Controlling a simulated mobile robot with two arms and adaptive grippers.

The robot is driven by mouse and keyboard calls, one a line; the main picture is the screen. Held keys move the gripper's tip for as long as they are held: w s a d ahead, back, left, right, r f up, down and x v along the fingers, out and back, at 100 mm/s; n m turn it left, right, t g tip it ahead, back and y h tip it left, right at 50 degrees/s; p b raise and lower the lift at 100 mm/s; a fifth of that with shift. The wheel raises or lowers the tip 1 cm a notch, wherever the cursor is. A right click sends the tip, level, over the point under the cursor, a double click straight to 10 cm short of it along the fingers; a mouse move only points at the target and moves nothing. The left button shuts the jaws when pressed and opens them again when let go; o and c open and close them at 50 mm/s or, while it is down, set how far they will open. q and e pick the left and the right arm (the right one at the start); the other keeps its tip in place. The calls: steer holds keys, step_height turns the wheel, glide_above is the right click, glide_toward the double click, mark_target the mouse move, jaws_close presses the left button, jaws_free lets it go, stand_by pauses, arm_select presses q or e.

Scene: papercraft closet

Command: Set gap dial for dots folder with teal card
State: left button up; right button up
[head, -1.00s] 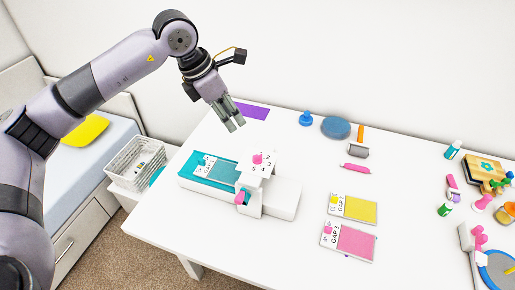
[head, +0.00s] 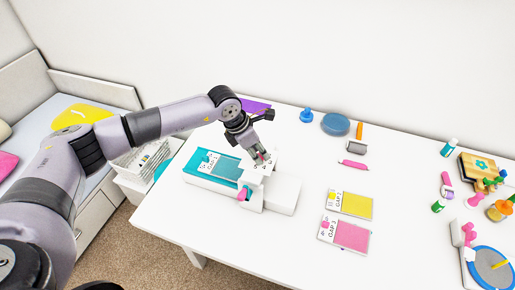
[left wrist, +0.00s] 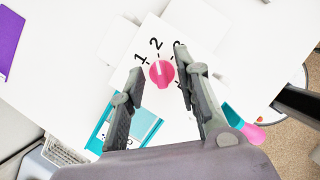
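A white machine (head: 285,192) with a teal bed (head: 199,181) stands on the table. A teal card (head: 225,167) with a white label lies on the bed; its label is too small to read. The pink gap dial (left wrist: 162,73) is on the machine's top, with numbers 1, 2 and a partly hidden 3 around it; its white mark points roughly toward 2. My left gripper (head: 262,160) is over the dial and hides most of it in the head view. In the left wrist view its open fingers (left wrist: 158,90) are on either side of the dial; contact is unclear. My right gripper is not in view.
A pink handle (head: 243,194) sticks out of the machine's front. A yellow card (head: 356,205) and a pink card (head: 352,235) lie to the right. A purple sheet (head: 256,107) lies behind. Tools and stamps crowd the table's right side.

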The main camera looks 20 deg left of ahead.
arm_select(q)
steer(key=shift+f, duration=0.1)
steer(key=shift+c, duration=0.5)
jaws_close()
